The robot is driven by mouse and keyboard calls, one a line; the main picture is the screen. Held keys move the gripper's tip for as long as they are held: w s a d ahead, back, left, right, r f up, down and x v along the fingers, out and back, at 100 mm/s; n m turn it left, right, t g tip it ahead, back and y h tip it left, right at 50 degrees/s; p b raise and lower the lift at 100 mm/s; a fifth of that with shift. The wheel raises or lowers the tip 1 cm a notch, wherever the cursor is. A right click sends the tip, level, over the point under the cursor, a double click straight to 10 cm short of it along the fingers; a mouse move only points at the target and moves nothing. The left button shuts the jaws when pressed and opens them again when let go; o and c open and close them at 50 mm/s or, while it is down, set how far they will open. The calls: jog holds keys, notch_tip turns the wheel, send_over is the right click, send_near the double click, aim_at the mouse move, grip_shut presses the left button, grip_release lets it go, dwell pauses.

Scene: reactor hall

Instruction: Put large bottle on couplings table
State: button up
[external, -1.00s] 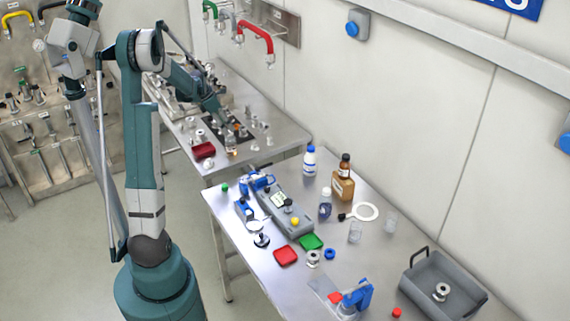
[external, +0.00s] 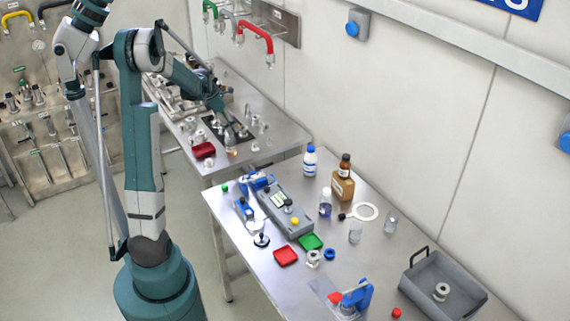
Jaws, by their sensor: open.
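The large bottle, brown with a dark neck and a pale label (external: 343,187), stands upright on the near steel table (external: 228,215). The couplings table (external: 285,138) is the farther steel table, with several metal fittings on it. My gripper (external: 233,128) is over this farther table, low among the fittings and well away from the brown bottle. It is open; its fingers are small and partly lost against the dark plate.
A red dish (external: 203,150) lies on the farther table. A grey bin (external: 462,294) stands at the near table's right end.

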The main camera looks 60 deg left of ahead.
jog(key=d+r+m, duration=0.4)
jog(key=d+m, duration=0.1)
jog(key=d, duration=0.6)
jog(key=w+d+r+m, duration=0.1)
jog(key=d+r+m, duration=0.4)
jog(key=d, duration=0.7)
jog(key=d+r+m, duration=0.4)
jog(key=d+m, duration=0.1)
jog(key=d, duration=0.6)
jog(key=s+d+m+t, duration=0.1)
jog(key=s+d+m, duration=0.7)
jog(key=d, duration=0.5)
jog(key=s+d+m+t, duration=0.1)
jog(key=s+d+m, duration=0.7)
jog(key=d+m, duration=0.3)
jog(key=shift+s+d+f+t, duration=0.2)
jog(key=shift+s+d+t, duration=0.15)
jog(key=shift+d, duration=0.85)
